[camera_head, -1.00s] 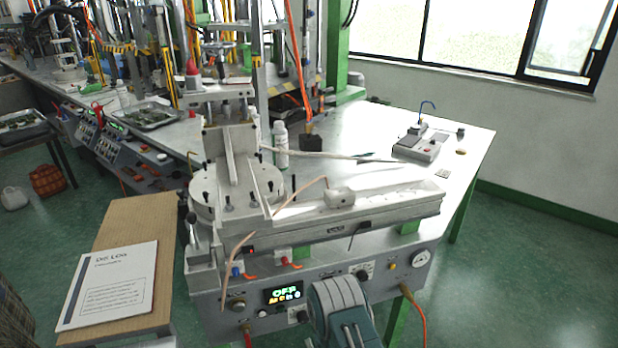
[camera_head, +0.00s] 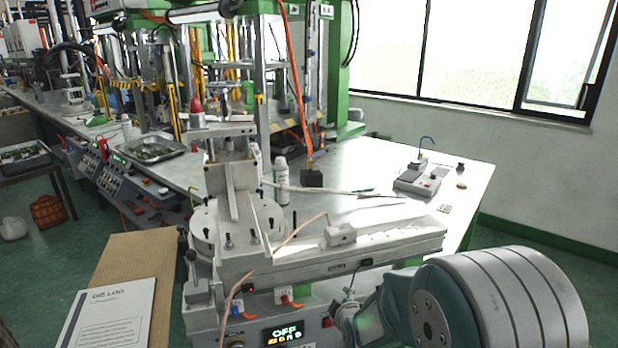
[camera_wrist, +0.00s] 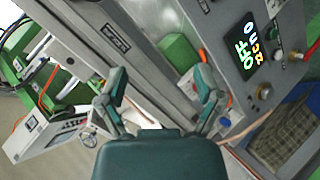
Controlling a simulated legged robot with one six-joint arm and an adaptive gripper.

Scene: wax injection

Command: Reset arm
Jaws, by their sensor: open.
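My gripper (camera_wrist: 161,84) is open in the wrist view. Its two teal fingers are spread apart with nothing between them. In the head view, my arm's large grey and teal link fills the lower right. The machine (camera_head: 375,243) stands left of it, with a round clamp base and a long flat bed. Its OFF display (camera_head: 283,333) is near the bottom edge. The gripper fingers cannot be made out clearly in the head view.
A metal workbench (camera_head: 350,160) runs behind the machine. It holds a white bottle (camera_head: 281,181), a grey device with a blue hook (camera_head: 419,180) and a metal tray (camera_head: 150,150). A booklet (camera_head: 108,314) lies on a brown board at lower left. Green floor is open at right.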

